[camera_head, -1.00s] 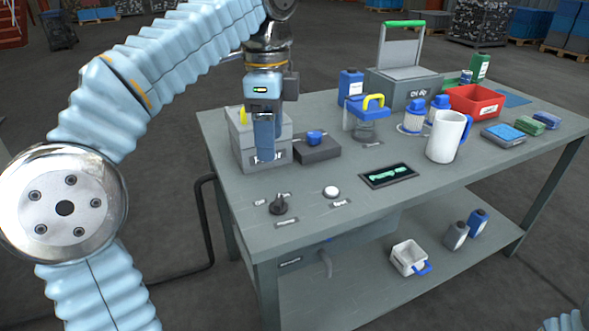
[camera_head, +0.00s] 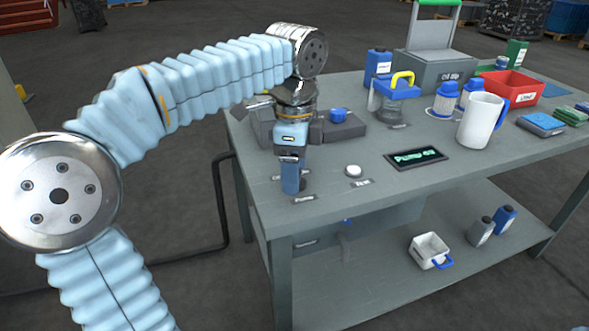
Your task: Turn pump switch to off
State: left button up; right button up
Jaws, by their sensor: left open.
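The pump switch, a black knob in the earlier frame, is now hidden behind my left gripper (camera_head: 290,188). A small label (camera_head: 303,199) lies on the bench top just in front of the fingers. My left gripper points straight down over the switch's place at the bench's front left corner. It is open; whether the fingers stand around the knob or touch it cannot be seen. A black display (camera_head: 416,158) shows green text that begins with "Pump"; the rest is hard to read. My right gripper is out of view.
A white round button (camera_head: 353,171) sits just right of my left gripper. Behind are a dark block with a blue knob (camera_head: 340,115), a blue-lidded jar (camera_head: 397,92), a white mug (camera_head: 481,120) and a red bin (camera_head: 508,88). The lower shelf holds a white container (camera_head: 430,250).

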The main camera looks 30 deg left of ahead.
pick_arm(q)
jog(key=c, duration=1.1)
jog(key=shift+o, duration=0.2)
